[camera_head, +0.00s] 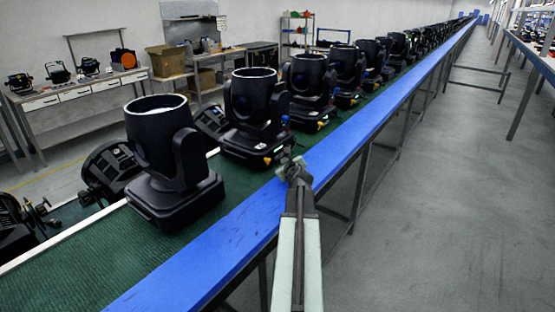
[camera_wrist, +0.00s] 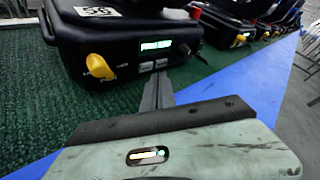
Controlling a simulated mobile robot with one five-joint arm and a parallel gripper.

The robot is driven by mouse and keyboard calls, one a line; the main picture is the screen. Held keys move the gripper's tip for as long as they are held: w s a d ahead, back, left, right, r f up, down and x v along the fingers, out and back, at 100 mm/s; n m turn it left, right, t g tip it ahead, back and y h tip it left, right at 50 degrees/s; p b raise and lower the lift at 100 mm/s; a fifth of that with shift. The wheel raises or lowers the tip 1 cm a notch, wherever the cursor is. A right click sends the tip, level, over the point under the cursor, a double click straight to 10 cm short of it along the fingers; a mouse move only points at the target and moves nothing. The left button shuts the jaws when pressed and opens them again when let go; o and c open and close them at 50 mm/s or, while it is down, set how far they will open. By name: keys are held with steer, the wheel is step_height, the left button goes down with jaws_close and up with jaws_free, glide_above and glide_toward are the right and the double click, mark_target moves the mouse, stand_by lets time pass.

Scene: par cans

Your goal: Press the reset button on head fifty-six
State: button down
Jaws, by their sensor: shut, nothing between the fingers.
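Head fifty-six (camera_wrist: 120,35) fills the top of the wrist view, a black base with a white label (camera_wrist: 98,11) reading what looks like 56. Its front has a yellow knob (camera_wrist: 101,67), a lit green display (camera_wrist: 155,45) and two small grey buttons (camera_wrist: 146,66) under the display. Which one is reset cannot be read. In the head view it appears to be the second moving head (camera_head: 257,112) on the bench. My gripper (camera_wrist: 160,78) is shut and empty, its tips just in front of the right-hand button; contact cannot be told. It also shows in the head view (camera_head: 293,163).
A larger black head (camera_head: 158,150) stands nearer on the green mat (camera_head: 75,265). Several more heads line up behind. A blue bench edge (camera_head: 215,262) runs along the front. The grey floor (camera_head: 430,220) to the right is clear.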

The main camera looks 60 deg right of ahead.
steer(key=shift+w, duration=0.45)
steer(key=shift+w, duration=0.35)
stand_by(0.6)
steer(key=shift+s, duration=0.8)
steer(key=shift+s, duration=2.5)
